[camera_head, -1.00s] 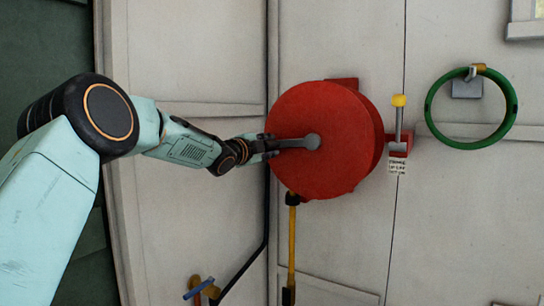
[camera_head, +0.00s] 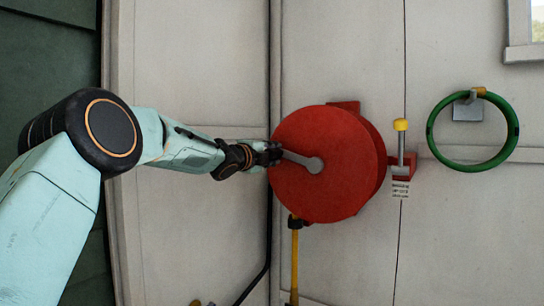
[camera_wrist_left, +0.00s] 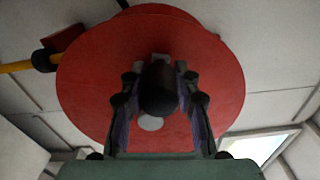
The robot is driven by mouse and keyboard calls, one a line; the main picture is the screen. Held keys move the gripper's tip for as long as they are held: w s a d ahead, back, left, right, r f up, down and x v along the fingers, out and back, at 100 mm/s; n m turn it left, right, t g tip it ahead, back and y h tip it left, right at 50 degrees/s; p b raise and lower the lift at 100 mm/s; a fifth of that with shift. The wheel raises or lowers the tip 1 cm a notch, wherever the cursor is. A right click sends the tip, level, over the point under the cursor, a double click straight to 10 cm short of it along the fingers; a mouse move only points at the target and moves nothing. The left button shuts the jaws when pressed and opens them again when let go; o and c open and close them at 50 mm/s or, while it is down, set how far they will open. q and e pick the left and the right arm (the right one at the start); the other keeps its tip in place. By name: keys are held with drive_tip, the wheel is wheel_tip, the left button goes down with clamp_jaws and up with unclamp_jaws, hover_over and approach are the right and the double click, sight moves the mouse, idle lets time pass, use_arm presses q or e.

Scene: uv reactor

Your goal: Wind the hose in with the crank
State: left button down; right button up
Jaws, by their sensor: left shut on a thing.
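The red round hose reel (camera_head: 322,185) is mounted on the pale wall. Its grey crank arm (camera_head: 302,160) runs from the hub to the upper left. My left gripper (camera_head: 272,153) is shut on the crank's handle at the reel's left edge. In the left wrist view the dark round handle (camera_wrist_left: 159,90) sits between the fingers, with the red reel (camera_wrist_left: 90,85) behind it. The yellow hose (camera_head: 294,262) hangs down from a black fitting under the reel. My right gripper is not in view.
A lever with a yellow knob (camera_head: 401,125) stands on a red bracket right of the reel, with a small label below. A green hose ring (camera_head: 437,142) hangs farther right. A black pipe (camera_head: 269,220) runs down the wall corner left of the reel.

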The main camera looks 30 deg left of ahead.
use_arm(q)
drive_tip(key=shift+r, duration=0.5)
drive_tip(key=c, duration=1.4)
unclamp_jaws()
drive_tip(key=o, duration=0.4)
drive_tip(key=shift+d+f, duration=0.1)
drive_tip(key=shift+f, duration=0.05)
drive_tip(key=shift+s, duration=0.1)
drive_tip(key=shift+s+f, duration=0.1)
drive_tip(key=shift+f, duration=0.05)
drive_tip(key=shift+s, duration=0.45)
drive_tip(key=s, duration=1.1)
drive_tip(key=shift+w, duration=0.1)
